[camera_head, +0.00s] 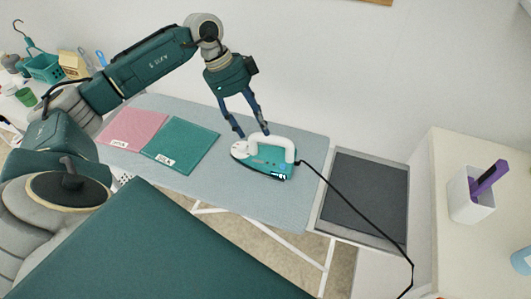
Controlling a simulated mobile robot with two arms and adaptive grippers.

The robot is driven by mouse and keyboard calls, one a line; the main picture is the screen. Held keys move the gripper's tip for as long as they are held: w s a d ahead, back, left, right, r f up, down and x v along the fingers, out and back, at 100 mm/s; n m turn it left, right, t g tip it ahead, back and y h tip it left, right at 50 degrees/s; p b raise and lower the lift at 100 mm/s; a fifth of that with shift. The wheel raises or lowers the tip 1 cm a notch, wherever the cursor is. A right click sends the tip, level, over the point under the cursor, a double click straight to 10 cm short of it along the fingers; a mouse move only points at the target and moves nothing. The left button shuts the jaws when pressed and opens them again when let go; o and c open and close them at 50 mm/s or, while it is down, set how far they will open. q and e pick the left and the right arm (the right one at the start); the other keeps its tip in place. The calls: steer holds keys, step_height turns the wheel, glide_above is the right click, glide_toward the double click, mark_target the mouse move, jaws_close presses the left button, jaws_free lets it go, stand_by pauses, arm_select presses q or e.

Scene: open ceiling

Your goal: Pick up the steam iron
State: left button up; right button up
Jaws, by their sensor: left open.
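The steam iron (262,167) is teal and white with a white handle. It lies on the pale grey ironing board (215,188), towards its right end. A black cord runs from it to the right and down. My left gripper (255,134) is open, pointing down just above the iron's handle. Its fingers are spread, and I cannot tell whether they touch the handle. My right gripper is not in view.
A pink cloth (133,127) and a green cloth (181,144) lie left of the iron. A dark pad (365,195) is at the board's right end. A counter (455,140) with a white cup (470,196) stands right. A cluttered table is at far left.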

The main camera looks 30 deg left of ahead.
mark_target(262, 137)
arm_select(q)
steer(key=shift+x, duration=1.1)
steer(key=shift+w+d+f+p, duration=0.2)
steer(key=shift+d+f+p, duration=0.05)
steer(key=shift+f+p, duration=0.35)
steer(key=p+x, duration=0.1)
steer(key=x, duration=0.2)
steer(key=shift+w+a+f, duration=0.1)
steer(key=shift+w+f, duration=0.05)
steer(key=shift+f, duration=0.15)
steer(key=shift+w+f+p, duration=0.1)
steer(key=shift+f+p, duration=0.2)
steer(key=shift+f, duration=0.1)
jaws_close()
steer(key=shift+w+r, duration=0.15)
